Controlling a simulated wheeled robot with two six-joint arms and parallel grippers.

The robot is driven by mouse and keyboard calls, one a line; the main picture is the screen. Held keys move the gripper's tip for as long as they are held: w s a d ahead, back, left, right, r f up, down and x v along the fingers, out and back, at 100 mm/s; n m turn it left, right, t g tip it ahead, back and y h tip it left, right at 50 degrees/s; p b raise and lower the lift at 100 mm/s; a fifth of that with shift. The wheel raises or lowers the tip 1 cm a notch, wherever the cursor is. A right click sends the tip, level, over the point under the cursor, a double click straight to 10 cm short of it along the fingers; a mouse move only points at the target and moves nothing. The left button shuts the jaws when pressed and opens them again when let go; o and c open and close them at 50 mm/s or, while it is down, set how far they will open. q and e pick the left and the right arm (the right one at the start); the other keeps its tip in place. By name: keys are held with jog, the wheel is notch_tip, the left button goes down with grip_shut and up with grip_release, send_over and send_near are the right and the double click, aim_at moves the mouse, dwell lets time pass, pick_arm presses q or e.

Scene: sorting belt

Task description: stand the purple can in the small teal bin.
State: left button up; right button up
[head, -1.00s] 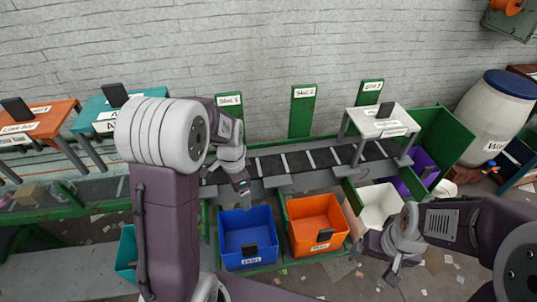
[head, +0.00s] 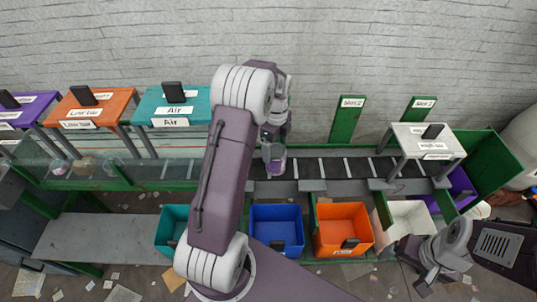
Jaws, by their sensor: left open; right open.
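The small teal bin (head: 172,225) stands in the row below the belt, at the left end, partly hidden by my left arm. A small purple and pale object (head: 277,167), which looks like the purple can, is on the dark belt right at the fingers of my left gripper (head: 272,157). The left gripper is open and points down over the belt; I cannot tell whether its fingers are around the object or beside it. My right gripper (head: 427,281) is open and empty at the lower right, in front of the white bin.
A blue bin (head: 277,212), an orange bin (head: 342,208) and a white bin (head: 405,213) stand right of the teal one. A white stand (head: 408,139) straddles the belt. Small objects (head: 85,166) sit behind clear panels at left.

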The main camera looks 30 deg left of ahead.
aim_at(278, 151)
pick_arm(q)
jog(key=shift+a+f, duration=0.35)
jog(key=shift+a, duration=0.15)
jog(key=shift+s+d+f, duration=0.2)
jog(key=shift+d+f, duration=0.9)
jog(key=shift+f, duration=0.1)
jog(key=f, duration=0.3)
jog(key=a+f, duration=0.1)
jog(key=f, duration=0.1)
jog(key=shift+f, duration=0.15)
jog(key=shift+d+f, duration=0.15)
jog(key=shift+f, duration=0.05)
jog(key=c, duration=1.4)
pick_arm(e)
jog(key=shift+s+d+r, duration=0.1)
jog(key=shift+d+r, duration=0.05)
jog(key=shift+d, duration=0.15)
